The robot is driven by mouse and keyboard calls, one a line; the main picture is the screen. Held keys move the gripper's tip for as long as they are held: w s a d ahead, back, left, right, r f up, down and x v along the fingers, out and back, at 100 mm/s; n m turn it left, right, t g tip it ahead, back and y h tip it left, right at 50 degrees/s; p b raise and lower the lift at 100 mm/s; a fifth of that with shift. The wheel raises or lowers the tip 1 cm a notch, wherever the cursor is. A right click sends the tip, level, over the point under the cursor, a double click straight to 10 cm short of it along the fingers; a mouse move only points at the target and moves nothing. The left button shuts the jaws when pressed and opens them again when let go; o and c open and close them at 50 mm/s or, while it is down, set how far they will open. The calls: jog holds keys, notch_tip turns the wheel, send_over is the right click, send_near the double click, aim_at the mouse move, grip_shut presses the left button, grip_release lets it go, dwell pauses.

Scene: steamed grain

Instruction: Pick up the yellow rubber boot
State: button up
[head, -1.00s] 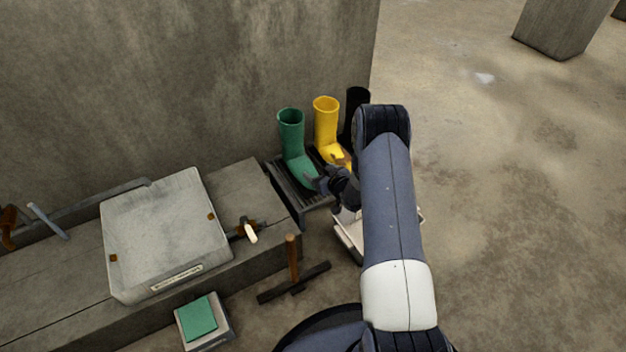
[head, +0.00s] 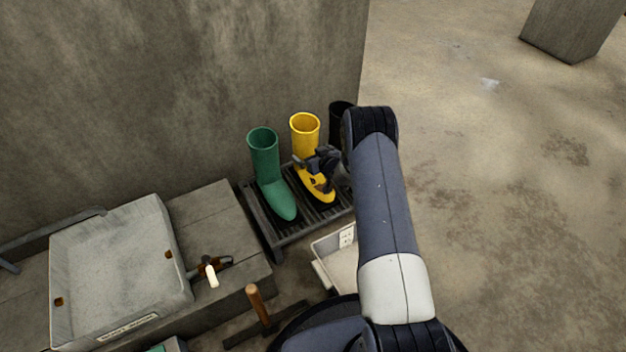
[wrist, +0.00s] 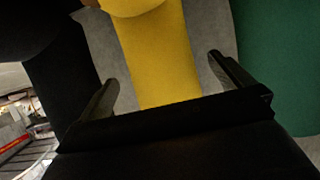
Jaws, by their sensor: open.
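The yellow rubber boot (head: 304,125) stands upright on a dark slatted rack (head: 268,232), between a green boot (head: 265,160) and a black boot (head: 339,116). My gripper (head: 312,170) is in front of the yellow boot and hides part of it. In the wrist view the yellow boot (wrist: 162,60) fills the middle, between the two open fingers of my gripper (wrist: 165,80). A gap shows on each side, so the fingers look apart from it. The green boot (wrist: 285,60) is at the right and the black boot (wrist: 62,85) at the left.
A concrete wall (head: 180,80) stands behind the rack. A white bin (head: 330,262) is in front of it. The floor (head: 500,200) at the right is clear.

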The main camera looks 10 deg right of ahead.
jog(key=c, duration=1.8)
jog(key=shift+r, duration=0.1)
